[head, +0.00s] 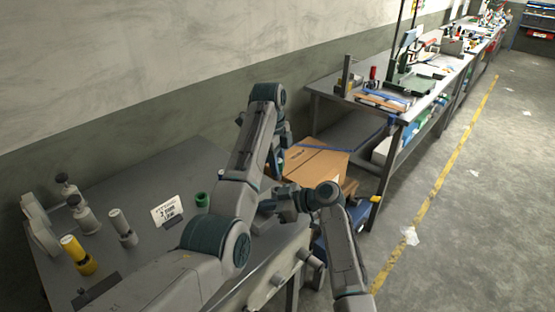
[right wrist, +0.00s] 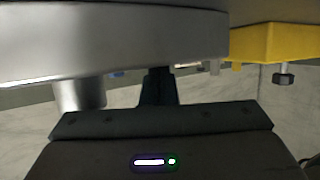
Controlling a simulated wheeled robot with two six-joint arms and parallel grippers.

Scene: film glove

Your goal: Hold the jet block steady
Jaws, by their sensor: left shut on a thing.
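My left gripper (head: 281,158) is in the head view behind and below my raised forearm, over the right side of the near table (head: 125,180). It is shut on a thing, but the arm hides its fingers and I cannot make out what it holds. I cannot pick out the jet block for certain in either view. My right gripper (head: 264,207) reaches in from the right, low by the table's right edge. In the right wrist view a dark finger part (right wrist: 158,86) points toward a large grey metal part (right wrist: 120,40). I cannot tell whether it is open.
A yellow cylinder (head: 76,254), a grey cylinder (head: 122,226), a sign card (head: 168,211) and a green cup (head: 202,200) stand on the near table. A cardboard box (head: 318,164) sits beyond it. A yellow block (right wrist: 268,43) shows in the right wrist view. The floor at right is open.

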